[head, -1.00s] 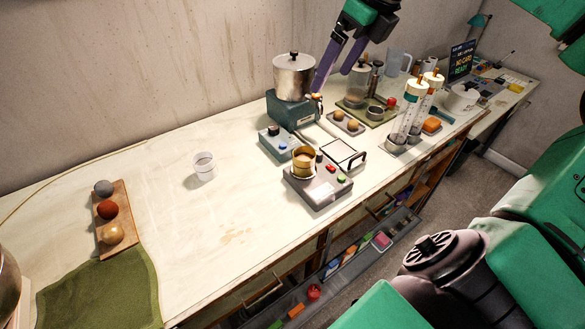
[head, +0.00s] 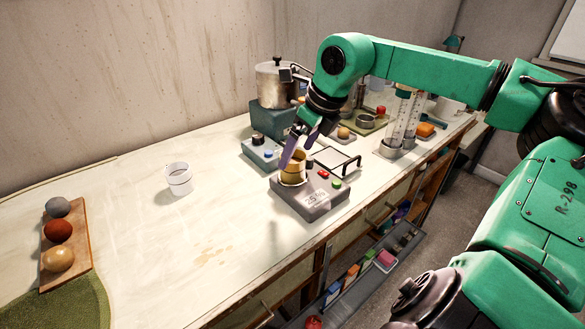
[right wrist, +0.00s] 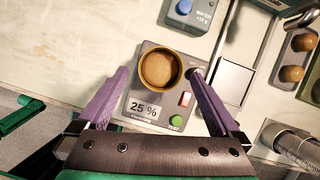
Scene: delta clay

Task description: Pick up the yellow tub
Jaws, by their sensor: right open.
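The yellow tub (head: 293,168) is a small round cup standing upright on a grey device (head: 311,196) with a 25 % readout. In the right wrist view, I look down into the tub (right wrist: 160,69), and its inside is brown. My right gripper (head: 298,152) is open with its purple fingers pointing down at the tub. In the right wrist view, the fingertips (right wrist: 159,72) show on either side of the tub with gaps. I cannot tell whether they reach below its rim. One finger partly hides the tub in the head view. My left gripper is not in view.
A square plate with a black handle (head: 337,160) is right of the tub. A blue-grey box with buttons (head: 262,153) and a metal pot (head: 275,84) are behind. A white cup (head: 178,180) stands left, amid clear bench. Clear tubes (head: 404,118) stand right.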

